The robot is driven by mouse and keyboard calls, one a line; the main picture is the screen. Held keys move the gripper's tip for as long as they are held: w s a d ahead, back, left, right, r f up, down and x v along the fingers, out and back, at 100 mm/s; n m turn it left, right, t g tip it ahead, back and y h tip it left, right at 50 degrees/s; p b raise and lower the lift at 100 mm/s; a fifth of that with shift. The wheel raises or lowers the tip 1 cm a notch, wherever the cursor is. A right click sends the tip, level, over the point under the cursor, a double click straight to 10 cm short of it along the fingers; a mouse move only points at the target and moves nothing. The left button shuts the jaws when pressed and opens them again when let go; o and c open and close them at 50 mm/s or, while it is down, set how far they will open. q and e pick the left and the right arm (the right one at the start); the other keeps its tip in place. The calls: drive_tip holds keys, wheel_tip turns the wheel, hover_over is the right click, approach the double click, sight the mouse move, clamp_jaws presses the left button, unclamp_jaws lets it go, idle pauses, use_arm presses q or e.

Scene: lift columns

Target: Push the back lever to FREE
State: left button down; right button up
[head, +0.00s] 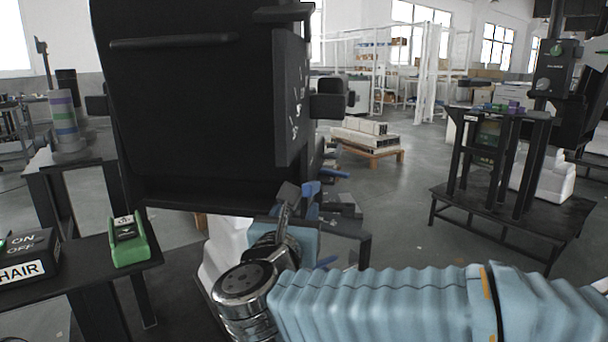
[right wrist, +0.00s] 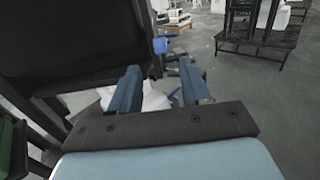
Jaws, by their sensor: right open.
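A large black panel (head: 190,110) fills the upper left of the head view. A dark plate (head: 292,100) with small white marks, too small to read, is on its right side, and a black block-shaped part (head: 328,100) sticks out beside it. I cannot tell surely which part is the back lever. Small blue handles (head: 334,173) show below the plate, one also in the right wrist view (right wrist: 160,45). My right gripper (head: 300,194) is below the panel's lower right corner; its blue fingers (right wrist: 159,80) are apart with nothing between them. My left gripper is out of view.
A green box (head: 128,242) and a control box marked ON, OFF and CHAIR (head: 28,258) stand on a black table at left. A dark stand (head: 490,155) on a low platform is at right. Open grey floor (head: 410,190) lies between.

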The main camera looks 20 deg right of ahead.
sight(310, 186)
drive_tip(key=p+x, duration=0.2)
drive_tip(key=x, duration=1.1)
drive_tip(key=shift+w+f, duration=0.15)
drive_tip(key=shift+f, duration=0.05)
clamp_jaws()
